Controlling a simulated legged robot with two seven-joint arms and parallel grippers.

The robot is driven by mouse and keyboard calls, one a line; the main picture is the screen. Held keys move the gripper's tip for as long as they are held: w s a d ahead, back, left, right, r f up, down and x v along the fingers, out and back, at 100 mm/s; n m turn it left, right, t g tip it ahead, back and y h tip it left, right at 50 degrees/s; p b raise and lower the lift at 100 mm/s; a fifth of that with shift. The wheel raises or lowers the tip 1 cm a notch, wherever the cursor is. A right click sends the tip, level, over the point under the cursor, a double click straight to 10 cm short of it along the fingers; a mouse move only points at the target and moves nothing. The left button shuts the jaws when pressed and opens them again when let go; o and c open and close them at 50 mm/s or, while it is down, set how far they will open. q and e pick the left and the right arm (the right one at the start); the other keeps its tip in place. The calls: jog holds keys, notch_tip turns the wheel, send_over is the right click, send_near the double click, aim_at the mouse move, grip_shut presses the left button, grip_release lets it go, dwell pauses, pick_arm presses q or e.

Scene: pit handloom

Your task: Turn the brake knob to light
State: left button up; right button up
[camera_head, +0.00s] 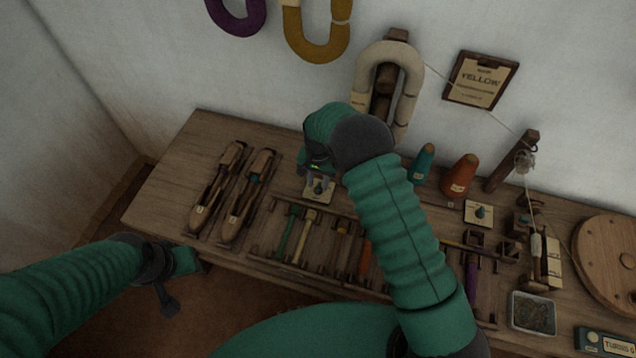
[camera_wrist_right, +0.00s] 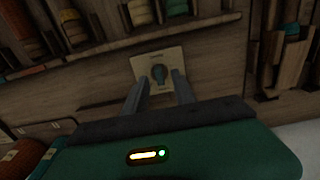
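A small pale plate (camera_wrist_right: 148,66) with a dark teal knob (camera_wrist_right: 159,74) is set on the wooden bench, ahead of my right gripper in the right wrist view. The lettering on the plate is too small to read. My right gripper (camera_wrist_right: 161,86) is open, its two fingers apart on either side of the knob's lower end. I cannot tell whether they touch it. In the head view my right gripper (camera_head: 319,184) is over this plate, which it partly hides. My left gripper (camera_head: 168,298) hangs off the bench's front left side; its fingers are unclear.
Another plate with a knob (camera_head: 481,212) is further right on the bench (camera_head: 165,190). Wooden shuttles (camera_head: 215,190) lie left of my right gripper. Several coloured tools lie in a rack (camera_head: 262,245) in front.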

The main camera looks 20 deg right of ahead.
aim_at(318, 186)
notch_tip(318, 186, up, 15)
jog(key=p, duration=0.1)
jog(key=shift+r, duration=0.1)
